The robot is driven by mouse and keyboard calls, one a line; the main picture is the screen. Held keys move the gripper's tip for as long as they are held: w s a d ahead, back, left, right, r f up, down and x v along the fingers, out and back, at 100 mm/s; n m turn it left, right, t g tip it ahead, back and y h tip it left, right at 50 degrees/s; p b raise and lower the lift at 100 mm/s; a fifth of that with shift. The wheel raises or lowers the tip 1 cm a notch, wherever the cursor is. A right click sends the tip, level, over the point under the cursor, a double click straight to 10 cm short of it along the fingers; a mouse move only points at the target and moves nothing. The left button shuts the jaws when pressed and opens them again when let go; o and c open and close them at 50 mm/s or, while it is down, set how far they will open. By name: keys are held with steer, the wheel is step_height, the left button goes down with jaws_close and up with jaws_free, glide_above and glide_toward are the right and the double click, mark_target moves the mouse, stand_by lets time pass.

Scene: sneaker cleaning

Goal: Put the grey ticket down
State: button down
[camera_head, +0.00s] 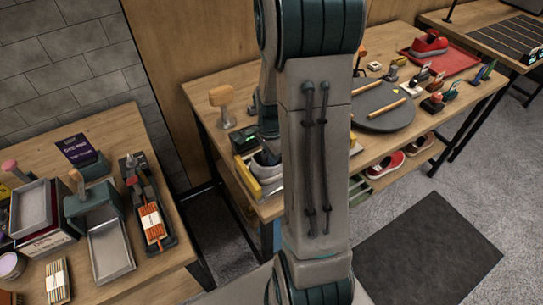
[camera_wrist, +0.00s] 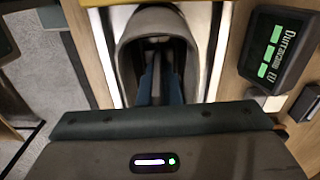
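I cannot make out a grey ticket in either view. My gripper (camera_wrist: 162,78) points down at the near left corner of the long wooden table. In the wrist view its two dark blue fingers are close together inside a grey rounded arch, with a narrow dark strip between them. Whether they pinch something thin is hidden. In the head view my arm covers most of the gripper and the spot beneath it. A black device with a green lit display (camera_wrist: 276,48) stands right of the fingers in the wrist view.
A wooden-handled tool (camera_head: 222,103) stands behind the gripper. A dark round board (camera_head: 385,106) with wooden sticks, small card holders and a red shoe (camera_head: 429,44) on a red tray (camera_head: 462,57) are further right. A side table holds grey trays (camera_head: 110,252) and an orange bundle (camera_head: 152,223).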

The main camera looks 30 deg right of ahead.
steer(key=c, duration=1.9)
jaws_free()
step_height(320, 180, up, 12)
steer(key=shift+s+a+r+n+t, duration=0.55)
steer(key=shift+s+a+r+n, duration=0.5)
steer(key=shift+s+a+n, duration=1.45)
steer(key=shift+s+a+r+n+t, duration=0.5)
steer(key=shift+s+a+r+n, duration=0.8)
steer(key=shift+n, duration=2)
steer(key=shift+s+a+r+n+t, duration=0.55)
steer(key=shift+s+a+r+n, duration=0.2)
steer(key=shift+s+a+n, duration=1.7)
steer(key=shift+s+d+n, duration=0.15)
steer(key=shift+d+n, duration=0.2)
steer(key=shift+n, duration=0.1)
